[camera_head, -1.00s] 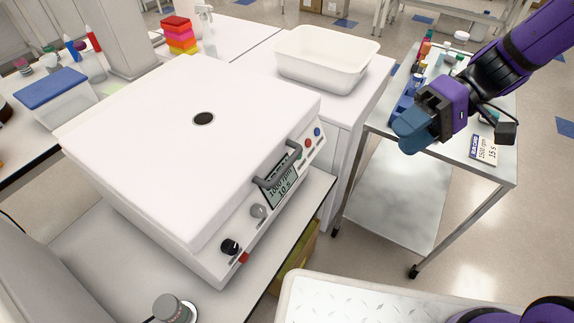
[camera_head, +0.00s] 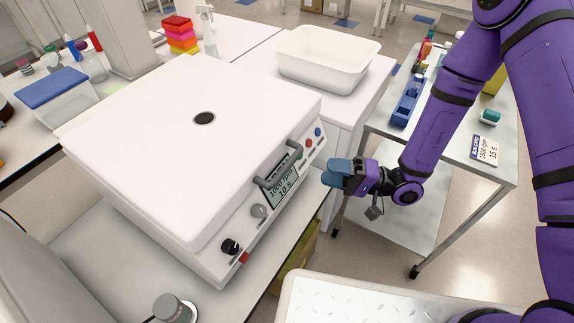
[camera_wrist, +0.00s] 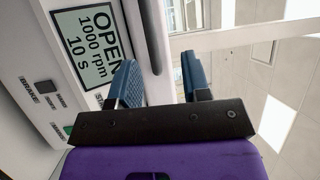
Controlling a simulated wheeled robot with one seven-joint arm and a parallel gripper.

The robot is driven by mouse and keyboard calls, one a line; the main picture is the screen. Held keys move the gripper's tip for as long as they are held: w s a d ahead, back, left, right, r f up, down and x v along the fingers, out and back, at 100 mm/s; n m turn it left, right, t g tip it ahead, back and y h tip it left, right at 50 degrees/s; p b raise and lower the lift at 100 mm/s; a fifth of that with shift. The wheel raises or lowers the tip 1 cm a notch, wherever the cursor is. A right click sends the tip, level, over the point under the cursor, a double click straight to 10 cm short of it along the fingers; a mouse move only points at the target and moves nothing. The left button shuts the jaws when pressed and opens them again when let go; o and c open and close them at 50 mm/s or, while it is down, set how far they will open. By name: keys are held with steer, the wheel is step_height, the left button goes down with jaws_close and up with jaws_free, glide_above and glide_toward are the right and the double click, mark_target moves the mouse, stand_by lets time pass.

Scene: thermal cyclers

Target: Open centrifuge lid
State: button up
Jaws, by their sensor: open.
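The centrifuge is a large white box on a bench, its flat lid (camera_head: 150,130) down, with a small dark round window in the middle. A dark grey handle (camera_head: 291,150) sits at the lid's front edge, above a display (camera_head: 281,186). In the wrist view the display (camera_wrist: 84,42) reads OPEN, 1000 rpm, 10 s, and part of a grey bar, apparently the handle (camera_wrist: 153,35), passes between the fingers' directions. My gripper (camera_head: 328,171) is to the right of the handle, facing the front panel, apart from it. Its blue fingers (camera_wrist: 159,84) are open and empty.
Knobs (camera_head: 230,247) and buttons (camera_head: 309,143) line the front panel. A white tub (camera_head: 329,58) stands on the counter behind. A metal cart (camera_head: 450,165) with a blue rack (camera_head: 408,105) stands to the right. Floor shows between cart and bench.

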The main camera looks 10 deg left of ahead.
mark_target(287, 164)
steer(key=shift+m+t, duration=0.3)
steer(key=shift+t, duration=0.2)
steer(key=a, duration=1.1)
steer(key=shift+s, duration=0.25)
jaws_close()
